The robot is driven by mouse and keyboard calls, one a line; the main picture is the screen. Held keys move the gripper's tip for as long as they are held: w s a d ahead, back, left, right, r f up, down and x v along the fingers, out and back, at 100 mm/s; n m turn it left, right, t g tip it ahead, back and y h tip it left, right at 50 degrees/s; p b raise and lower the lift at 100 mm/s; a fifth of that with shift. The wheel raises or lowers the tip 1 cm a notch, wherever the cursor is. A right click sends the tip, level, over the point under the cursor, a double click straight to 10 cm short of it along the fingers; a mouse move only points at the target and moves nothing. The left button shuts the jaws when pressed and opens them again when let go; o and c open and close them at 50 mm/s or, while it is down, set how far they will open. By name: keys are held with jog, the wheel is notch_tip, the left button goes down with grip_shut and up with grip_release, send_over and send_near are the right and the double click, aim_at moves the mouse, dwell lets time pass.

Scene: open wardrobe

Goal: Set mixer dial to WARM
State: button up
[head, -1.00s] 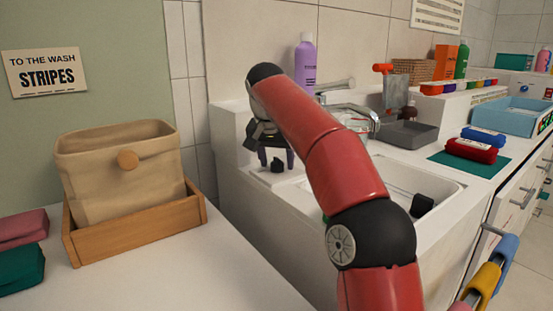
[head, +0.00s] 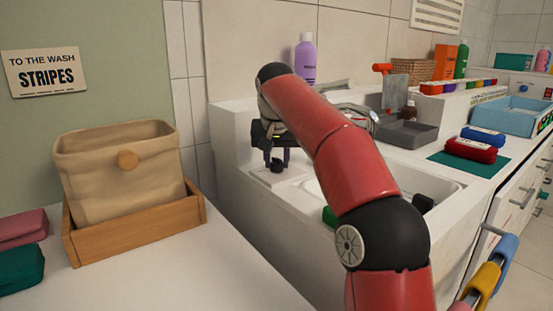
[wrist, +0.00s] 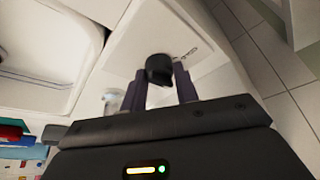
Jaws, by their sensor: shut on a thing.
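The mixer dial (head: 277,166) is a small black knob on the white ledge at the left end of the sink unit. It also shows in the wrist view (wrist: 160,70), with small dark markings beside it that I cannot read. My gripper (head: 277,157) points down over the ledge, its two dark purple fingers one on each side of the dial. In the wrist view my gripper (wrist: 161,75) is shut on the dial. I cannot read which setting the dial points to.
The sink basin (head: 440,183) lies right of the dial, partly behind my arm. The tap (head: 358,115) and a purple bottle (head: 305,60) stand behind. A beige bin in a wooden tray (head: 135,232) stands on the left counter.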

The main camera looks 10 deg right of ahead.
jog(key=o, duration=1)
jog(key=shift+v, duration=3.9)
